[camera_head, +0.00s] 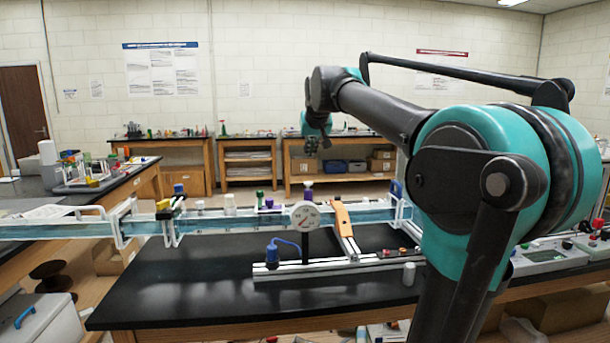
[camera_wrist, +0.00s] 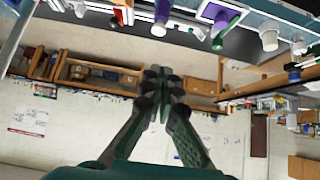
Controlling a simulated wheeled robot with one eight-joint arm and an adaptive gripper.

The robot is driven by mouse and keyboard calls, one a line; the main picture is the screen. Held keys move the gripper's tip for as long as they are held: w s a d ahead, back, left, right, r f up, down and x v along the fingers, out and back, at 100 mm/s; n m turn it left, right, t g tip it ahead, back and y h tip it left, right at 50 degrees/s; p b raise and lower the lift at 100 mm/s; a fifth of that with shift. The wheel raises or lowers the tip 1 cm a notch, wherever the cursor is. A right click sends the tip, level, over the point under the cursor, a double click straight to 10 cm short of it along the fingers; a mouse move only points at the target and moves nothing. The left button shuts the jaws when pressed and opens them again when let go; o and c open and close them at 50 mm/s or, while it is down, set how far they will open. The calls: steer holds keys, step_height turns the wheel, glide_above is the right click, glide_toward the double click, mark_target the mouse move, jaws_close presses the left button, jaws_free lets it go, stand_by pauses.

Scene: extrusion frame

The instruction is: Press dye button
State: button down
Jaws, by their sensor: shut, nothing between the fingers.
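I cannot tell for certain which part is the dye button. In the head view, small red buttons (camera_head: 386,253) sit at the right end of the metal rail on the black bench. My gripper (camera_head: 318,142) hangs above and behind the bench apparatus, apart from everything, its tip small and dark. In the wrist view, my gripper (camera_wrist: 160,88) has its fingertips together with nothing between them. That view is upside down; a purple part (camera_wrist: 221,20), a green part (camera_wrist: 188,20) and white knobs (camera_wrist: 269,38) of the apparatus show along its top edge.
A long clear water channel (camera_head: 208,225) crosses the black bench (camera_head: 190,285). A round gauge (camera_head: 305,215), an orange piece (camera_head: 342,219) and a blue pump (camera_head: 272,254) stand by the rail. The bench's front left is clear. Wooden shelves (camera_head: 249,163) line the back wall.

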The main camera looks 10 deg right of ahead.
steer(key=shift+w, duration=0.2)
glide_above(308, 186)
steer(key=s, duration=0.1)
step_height(308, 186, down, 10)
steer(key=shift+s+a+f, duration=0.2)
steer(key=shift+a+f, duration=0.1)
steer(key=shift+f, duration=0.2)
steer(key=shift+f, duration=0.1)
